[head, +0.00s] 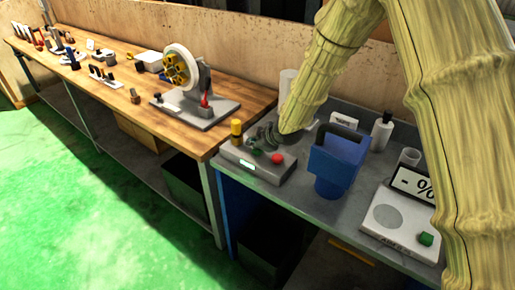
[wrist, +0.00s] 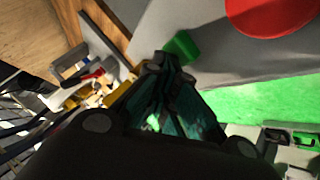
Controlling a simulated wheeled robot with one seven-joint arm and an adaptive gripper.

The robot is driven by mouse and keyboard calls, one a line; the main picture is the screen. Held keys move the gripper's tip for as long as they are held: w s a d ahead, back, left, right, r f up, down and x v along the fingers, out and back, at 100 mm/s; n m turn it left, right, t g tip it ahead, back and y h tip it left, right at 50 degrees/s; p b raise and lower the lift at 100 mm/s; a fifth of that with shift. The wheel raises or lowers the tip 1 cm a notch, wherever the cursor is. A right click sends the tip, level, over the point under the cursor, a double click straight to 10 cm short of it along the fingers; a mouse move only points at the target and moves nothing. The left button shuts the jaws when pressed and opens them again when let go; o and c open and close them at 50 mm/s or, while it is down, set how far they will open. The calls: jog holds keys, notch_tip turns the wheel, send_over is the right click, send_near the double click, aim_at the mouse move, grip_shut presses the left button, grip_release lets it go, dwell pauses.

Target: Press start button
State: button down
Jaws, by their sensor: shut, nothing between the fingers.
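A grey control box (head: 262,171) on the grey bench carries a green button (head: 256,152), a red button (head: 277,159) and a small lit display (head: 247,165). No start label is readable. My gripper (head: 255,142) is shut and empty, pointing down just above the box, close to the green button. In the wrist view, my shut fingertips (wrist: 166,62) are right beside the green button (wrist: 182,47) and overlap its edge. I cannot tell whether they touch it. The red button (wrist: 270,14) shows large at the upper right there.
A yellow-topped post (head: 236,131) stands behind the box. A blue container (head: 337,161) is close on the right. A scale-like device (head: 396,222) with another green button (head: 426,239) sits farther right. A wooden bench (head: 128,105) with a grinding fixture (head: 183,77) is left.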

aim_at(255, 150)
jog(key=shift+r+p, duration=0.65)
jog(key=shift+r, duration=0.35)
notch_tip(255, 150, up, 5)
jog(key=p, duration=0.3)
dwell(0.4)
jog(key=shift+f, duration=0.1)
dwell(0.6)
